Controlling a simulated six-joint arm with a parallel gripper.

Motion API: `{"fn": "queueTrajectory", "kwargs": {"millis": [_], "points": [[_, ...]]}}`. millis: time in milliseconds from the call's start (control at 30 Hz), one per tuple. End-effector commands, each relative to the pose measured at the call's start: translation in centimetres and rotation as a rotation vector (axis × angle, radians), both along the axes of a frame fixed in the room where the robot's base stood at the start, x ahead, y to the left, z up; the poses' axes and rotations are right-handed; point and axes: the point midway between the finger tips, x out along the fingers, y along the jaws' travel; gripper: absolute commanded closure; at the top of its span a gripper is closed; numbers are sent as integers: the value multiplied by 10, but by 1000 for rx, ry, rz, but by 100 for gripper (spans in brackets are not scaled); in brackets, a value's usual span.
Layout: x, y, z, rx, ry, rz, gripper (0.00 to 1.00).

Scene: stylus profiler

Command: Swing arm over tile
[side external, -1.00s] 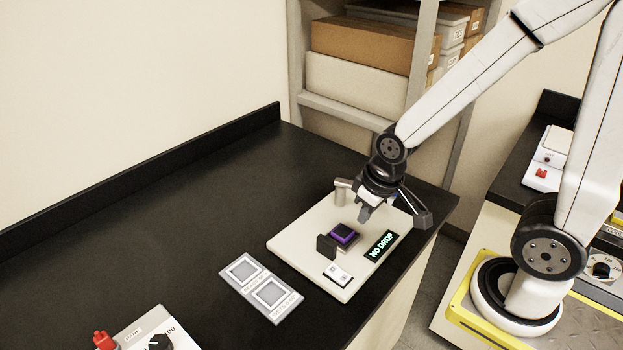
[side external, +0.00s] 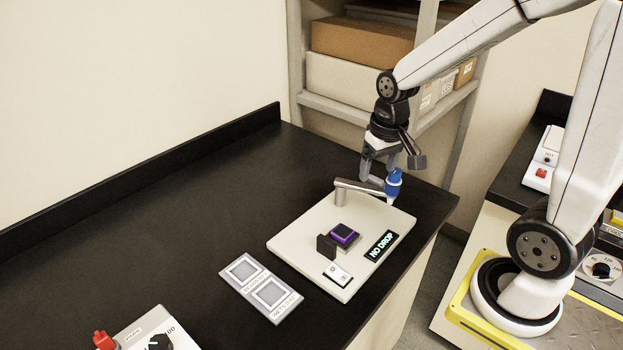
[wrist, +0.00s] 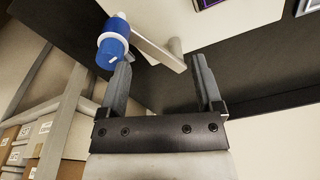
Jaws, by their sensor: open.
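The swing arm (side external: 360,187) is a pale bar on a post at the back of a cream base plate (side external: 295,243). Its free end carries a blue knob (side external: 394,181) with a white collar, over the plate's back right edge. The bar does not reach over the purple-topped tile (side external: 343,232). My gripper (side external: 379,174) is open and empty, pointing down by the bar and knob. In the wrist view the blue knob (wrist: 112,48) lies outside the left finger, very close to it; contact is unclear. The bar (wrist: 158,46) runs past the fingertips.
A grey two-window tray (side external: 261,287) lies to the left. A dial box (side external: 158,335) stands at the front. The black bench behind is clear.

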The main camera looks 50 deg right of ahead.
Motion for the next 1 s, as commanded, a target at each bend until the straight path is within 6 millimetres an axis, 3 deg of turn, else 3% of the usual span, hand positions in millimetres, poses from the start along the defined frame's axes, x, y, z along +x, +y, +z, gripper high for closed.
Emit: {"fn": "queueTrajectory", "kwargs": {"millis": [100, 300, 667, 1000], "points": [[-1, -27, 16, 12, 38, -89, 16], [-13, -49, 18, 27, 92, -97, 16], [-16, -51, 14, 31, 101, -88, 16], [-16, -51, -16, 32, 104, -88, 16]]}}
